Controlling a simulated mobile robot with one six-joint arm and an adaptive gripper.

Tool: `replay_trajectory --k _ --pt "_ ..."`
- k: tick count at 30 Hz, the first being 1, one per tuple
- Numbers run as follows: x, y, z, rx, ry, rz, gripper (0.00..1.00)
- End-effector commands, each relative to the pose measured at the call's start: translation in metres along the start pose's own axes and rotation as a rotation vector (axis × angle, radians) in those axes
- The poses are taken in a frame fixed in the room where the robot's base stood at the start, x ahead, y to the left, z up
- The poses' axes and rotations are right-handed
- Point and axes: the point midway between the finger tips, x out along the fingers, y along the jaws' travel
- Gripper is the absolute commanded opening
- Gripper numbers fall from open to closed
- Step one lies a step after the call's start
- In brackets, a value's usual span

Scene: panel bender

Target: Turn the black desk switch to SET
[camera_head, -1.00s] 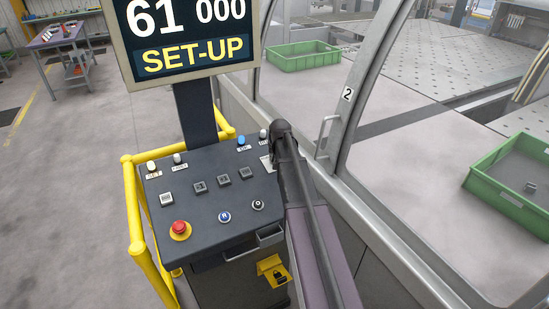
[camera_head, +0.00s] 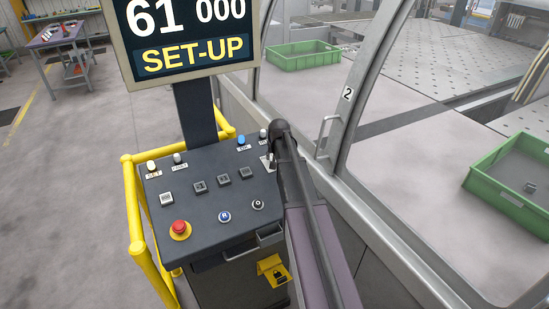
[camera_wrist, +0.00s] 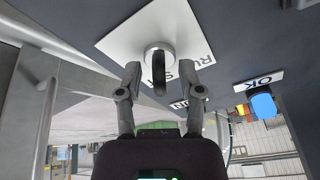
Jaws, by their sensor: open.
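The black switch (camera_wrist: 160,80) shows in the wrist view as a dark lever on a silver collar, on a white label plate (camera_wrist: 125,38). Letters at the plate's right side are partly covered by a finger, so I cannot read the switch's setting. My gripper (camera_wrist: 159,72) is open, with one finger on each side of the lever. I cannot tell whether either finger touches it. In the head view my arm hides the switch at the desk's back right; only a bit of the white plate (camera_head: 265,162) shows.
The dark desk (camera_head: 190,215) carries a red emergency button (camera_head: 180,228), a blue button (camera_head: 225,216) and several others. A blue-capped control (camera_wrist: 263,104) sits close by. The screen (camera_head: 193,45) reads SET-UP. A yellow rail (camera_head: 131,210) stands left, machine glazing right.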

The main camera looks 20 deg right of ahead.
Motion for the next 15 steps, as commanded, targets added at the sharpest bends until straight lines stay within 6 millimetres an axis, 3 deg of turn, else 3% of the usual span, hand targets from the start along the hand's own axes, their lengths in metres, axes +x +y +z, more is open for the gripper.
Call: replay_trajectory --k 15 --pt "0.0000 0.0004 -0.0004 -0.119 0.001 -0.021 0.49"
